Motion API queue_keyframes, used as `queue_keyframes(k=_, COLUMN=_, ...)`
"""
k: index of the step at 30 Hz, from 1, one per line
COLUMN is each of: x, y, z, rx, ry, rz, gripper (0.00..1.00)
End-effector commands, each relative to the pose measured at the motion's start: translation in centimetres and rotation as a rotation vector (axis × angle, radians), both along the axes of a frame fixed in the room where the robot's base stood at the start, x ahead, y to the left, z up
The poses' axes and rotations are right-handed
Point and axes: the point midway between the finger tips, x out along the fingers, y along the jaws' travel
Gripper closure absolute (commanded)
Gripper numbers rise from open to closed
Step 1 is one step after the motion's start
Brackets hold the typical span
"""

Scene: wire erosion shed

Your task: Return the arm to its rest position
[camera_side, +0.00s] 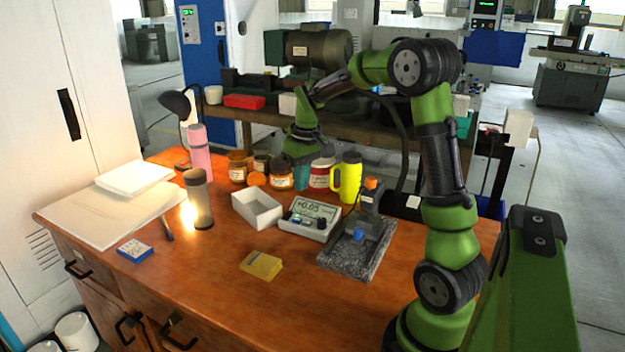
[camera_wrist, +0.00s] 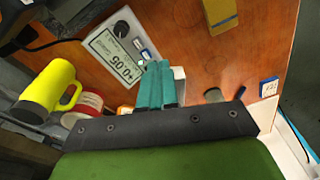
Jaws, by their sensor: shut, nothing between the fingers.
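My gripper (camera_side: 302,176) hangs above the back part of the wooden bench, in front of the jars and left of the yellow mug (camera_side: 347,178). Its teal fingers are together with nothing between them; they also show in the wrist view (camera_wrist: 156,86). My green arm rises at the right of the side view and bends over to the left, with the gripper pointing down. In the wrist view, the fingers overlap part of the meter with a display (camera_wrist: 114,56), and the yellow mug (camera_wrist: 46,92) lies to their left. The gap between fingertips and bench is hard to judge.
Several jars (camera_side: 281,176) stand behind. The front right bench is clear.

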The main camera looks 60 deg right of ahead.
Motion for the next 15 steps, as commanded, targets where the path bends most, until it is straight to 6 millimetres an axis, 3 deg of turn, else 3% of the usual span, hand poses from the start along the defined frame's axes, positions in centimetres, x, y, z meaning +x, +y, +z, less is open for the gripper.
queue_keyframes(k=9, x=-5.1, y=12.5, z=4.3, rx=0.061, ry=-0.234, rz=-0.147, gripper=1.00)
queue_keyframes(k=15, x=-9.8, y=18.9, z=5.4, rx=0.137, ry=-0.383, rz=-0.151, gripper=1.00)
